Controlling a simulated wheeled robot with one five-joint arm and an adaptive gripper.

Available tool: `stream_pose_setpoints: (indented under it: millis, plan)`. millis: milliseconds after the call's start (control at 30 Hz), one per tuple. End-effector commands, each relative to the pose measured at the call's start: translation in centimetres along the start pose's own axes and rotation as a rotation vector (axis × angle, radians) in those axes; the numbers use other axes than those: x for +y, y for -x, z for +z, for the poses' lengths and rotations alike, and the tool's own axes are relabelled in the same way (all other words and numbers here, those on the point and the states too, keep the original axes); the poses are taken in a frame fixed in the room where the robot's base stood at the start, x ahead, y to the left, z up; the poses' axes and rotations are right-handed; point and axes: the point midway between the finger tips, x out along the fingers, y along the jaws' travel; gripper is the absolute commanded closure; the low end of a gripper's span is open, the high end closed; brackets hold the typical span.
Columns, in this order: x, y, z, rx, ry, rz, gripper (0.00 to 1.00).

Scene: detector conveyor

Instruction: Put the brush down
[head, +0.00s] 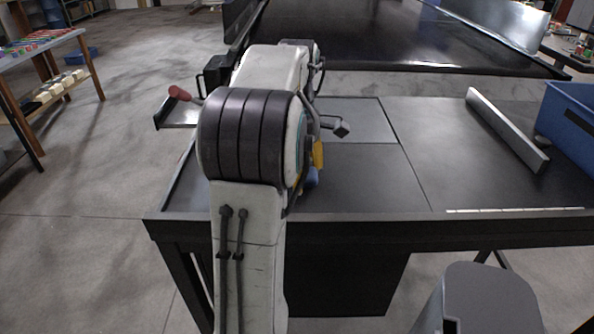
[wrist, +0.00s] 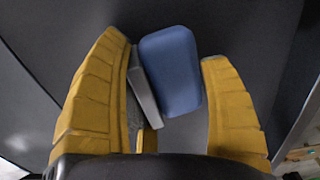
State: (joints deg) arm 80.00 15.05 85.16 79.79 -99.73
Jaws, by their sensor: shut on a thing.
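The brush has a blue body (wrist: 171,70) with a light grey strip along its left side, seen between the yellow fingers in the wrist view. A small blue part of the brush (head: 312,177) shows below my gripper in the head view, over the dark table. My gripper (wrist: 168,95) is shut on the brush. The left finger is close against its grey side, while a gap shows beside the right finger. In the head view my arm hides most of the gripper and the brush. I cannot tell whether the brush touches the table.
The dark table (head: 365,180) is clear right of my arm. A grey bar (head: 507,130) and a blue bin (head: 575,118) stand at its right. A red-handled thing (head: 180,94) is at the left edge. The conveyor belt (head: 370,30) lies behind.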

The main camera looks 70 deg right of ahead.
Motion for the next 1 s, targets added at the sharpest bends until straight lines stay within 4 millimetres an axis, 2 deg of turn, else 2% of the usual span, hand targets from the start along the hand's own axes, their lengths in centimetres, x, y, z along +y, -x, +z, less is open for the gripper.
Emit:
stream_pose_setpoints:
  millis: [33, 200, 567, 767, 867, 1000]
  plan:
    - [0.0, 0.0, 0.0, 0.0, 0.0, 0.0, 0.48]
    - [0.0, 0.0, 0.0, 0.0, 0.0, 0.001, 0.62]
    - [0.1, 0.5, 0.0, 0.0, 0.0, 0.002, 0.63]
    - [0.1, 2.3, 0.0, -0.001, 0.0, 0.004, 0.63]
    - [0.1, 4.0, 0.0, -0.001, 0.0, 0.005, 0.63]
    - [-1.0, 5.6, 2.3, -0.001, -0.008, 0.004, 0.63]
